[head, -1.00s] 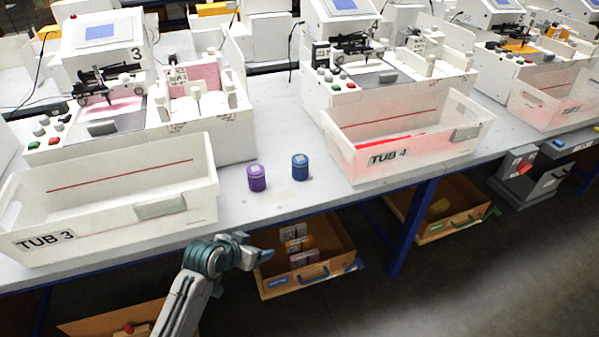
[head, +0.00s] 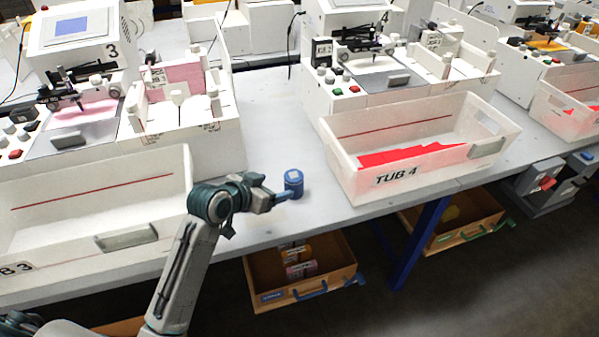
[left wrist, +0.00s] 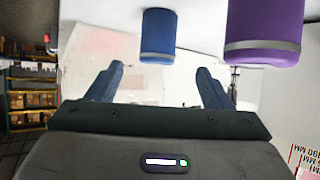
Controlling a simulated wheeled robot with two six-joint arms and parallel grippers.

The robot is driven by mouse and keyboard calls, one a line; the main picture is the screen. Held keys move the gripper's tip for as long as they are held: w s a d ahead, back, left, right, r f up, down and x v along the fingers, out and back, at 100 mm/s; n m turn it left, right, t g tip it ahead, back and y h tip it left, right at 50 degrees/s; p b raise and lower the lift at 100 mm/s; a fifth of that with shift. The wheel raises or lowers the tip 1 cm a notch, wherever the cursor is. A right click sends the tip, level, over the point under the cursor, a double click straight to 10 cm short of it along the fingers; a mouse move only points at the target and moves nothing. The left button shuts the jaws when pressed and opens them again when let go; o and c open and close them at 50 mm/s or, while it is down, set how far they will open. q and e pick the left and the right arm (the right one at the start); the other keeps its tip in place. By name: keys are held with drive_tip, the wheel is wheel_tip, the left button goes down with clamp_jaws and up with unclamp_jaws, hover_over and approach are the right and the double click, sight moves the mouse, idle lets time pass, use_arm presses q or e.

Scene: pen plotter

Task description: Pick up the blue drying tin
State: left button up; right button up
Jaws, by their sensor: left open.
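The blue drying tin (head: 294,178) stands upright on the table between the two tubs. In the left wrist view the blue tin (left wrist: 158,38) lies ahead of my jaws, roughly centred between the fingers. My left gripper (head: 283,196) is open and empty, just to the front left of the tin in the head view. Its two blue fingers (left wrist: 158,85) are spread apart and do not visibly hold anything. A purple tin (left wrist: 264,32) shows beside the blue one in the left wrist view; my gripper and arm hide it in the head view. My right gripper is not in view.
Tub 3 (head: 70,233) stands at left and Tub 4 (head: 440,166), with red pieces inside, at right. Plotters (head: 345,85) stand behind them. An open drawer (head: 310,288) sits below the table's front edge. The tabletop (head: 275,125) behind the blue tin is clear.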

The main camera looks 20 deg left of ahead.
sight(288, 178)
use_arm(q)
drive_tip(key=shift+w+d+r, duration=0.1)
drive_tip(key=shift+w+d, duration=0.1)
drive_tip(key=shift+w, duration=0.8)
drive_tip(key=x, duration=0.3)
drive_tip(key=shift+w+d, duration=0.1)
drive_tip(key=shift+d, duration=0.1)
drive_tip(key=shift+w+d+f, duration=0.1)
drive_tip(key=shift+w+f, duration=0.1)
drive_tip(key=shift+w, duration=0.1)
drive_tip(key=shift+w+d+f+p, duration=0.1)
drive_tip(key=shift+w+f+p, duration=0.05)
drive_tip(key=shift+w+p, duration=0.15)
drive_tip(key=x, duration=0.2)
drive_tip(key=p+x, duration=0.1)
drive_tip(key=x, duration=0.1)
drive_tip(key=shift+d, duration=0.35)
drive_tip(key=shift+w+f, duration=0.1)
drive_tip(key=shift+w, duration=0.05)
drive_tip(key=shift+c, duration=0.8)
drive_tip(key=c, duration=0.7)
drive_tip(key=shift+c, duration=1.3)
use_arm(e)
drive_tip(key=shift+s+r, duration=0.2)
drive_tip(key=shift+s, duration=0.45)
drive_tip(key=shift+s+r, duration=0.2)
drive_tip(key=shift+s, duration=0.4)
